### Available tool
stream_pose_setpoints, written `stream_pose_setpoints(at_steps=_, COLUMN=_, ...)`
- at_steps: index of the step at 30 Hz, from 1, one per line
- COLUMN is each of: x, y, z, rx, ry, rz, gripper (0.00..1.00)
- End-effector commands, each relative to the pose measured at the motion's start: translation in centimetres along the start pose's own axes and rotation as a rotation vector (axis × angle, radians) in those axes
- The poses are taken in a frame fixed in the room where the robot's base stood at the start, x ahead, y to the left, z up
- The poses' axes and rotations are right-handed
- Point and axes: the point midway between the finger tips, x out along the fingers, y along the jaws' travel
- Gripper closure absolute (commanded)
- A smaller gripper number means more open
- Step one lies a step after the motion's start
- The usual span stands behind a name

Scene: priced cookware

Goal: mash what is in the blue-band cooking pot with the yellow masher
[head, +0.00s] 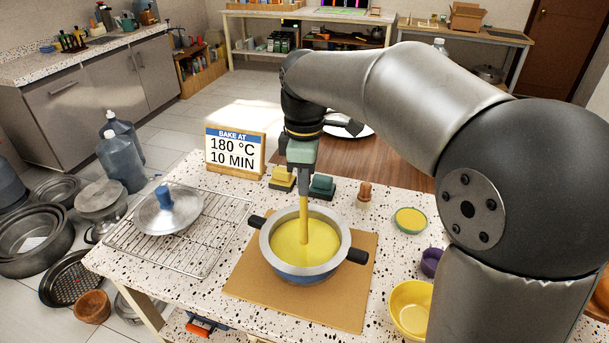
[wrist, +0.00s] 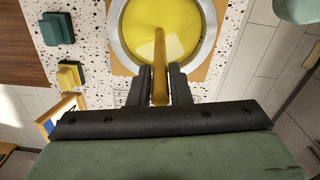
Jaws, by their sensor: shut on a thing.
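The blue-band cooking pot (head: 286,270) stands on a brown board on the speckled table, with two black side handles. It holds a yellow mass (head: 288,248); the pot's rim also shows in the wrist view (wrist: 116,45). My gripper (head: 303,185) is above the pot and shut on the yellow masher (head: 304,220). The masher is near upright, its handle between the fingers in the wrist view (wrist: 160,60). Its lower end is hidden in the yellow mass.
A wire rack (head: 150,243) with a blue-knobbed lid (head: 168,214) lies left of the pot. A sign (head: 235,150) and yellow and green blocks stand behind it. A green bowl (head: 410,220), purple cup (head: 431,263) and yellow bowl (head: 408,308) are at the right.

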Motion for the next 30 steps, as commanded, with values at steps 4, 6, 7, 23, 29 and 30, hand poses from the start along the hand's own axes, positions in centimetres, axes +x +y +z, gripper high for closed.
stream_pose_setpoints(at_steps=4, x=0.9, y=0.0, z=0.0, rx=0.0, ry=0.0, rz=0.0, gripper=1.0)
stream_pose_setpoints(at_steps=6, x=0.6, y=0.0, z=0.0, rx=0.0, ry=0.0, rz=0.001, gripper=1.0)
stream_pose_setpoints(at_steps=7, x=0.5, y=0.0, z=0.0, rx=0.0, ry=0.0, rz=0.001, gripper=1.0)
stream_pose_setpoints(at_steps=23, x=-3.1, y=-0.8, z=-0.9, rx=0.0, ry=0.001, rz=0.001, gripper=1.0)
stream_pose_setpoints(at_steps=29, x=-3.0, y=-0.8, z=-0.9, rx=0.0, ry=0.001, rz=0.001, gripper=1.0)
stream_pose_setpoints(at_steps=30, x=-3.0, y=-0.8, z=-0.9, rx=0.0, ry=0.001, rz=0.001, gripper=1.0)
